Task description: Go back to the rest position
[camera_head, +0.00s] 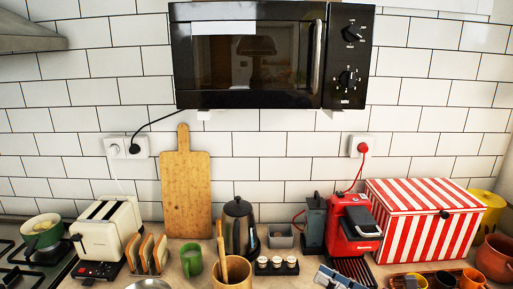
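My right gripper (338,277) seems to be the small grey-blue and black part at the bottom edge, right of centre. It is cut off by the frame, and I cannot tell whether its fingers are open or shut. No held object can be made out at it. It shows in front of the counter, below the red coffee machine (352,226) and right of the small jars (277,264). My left gripper is not in view.
A black microwave (250,55) hangs on the tiled wall. The counter holds a toaster (108,230), toast rack (147,254), green mug (191,260), kettle (239,228), wooden utensil pot (233,272), striped box (425,220) and a tray of cups (396,282). A cutting board (186,190) leans behind.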

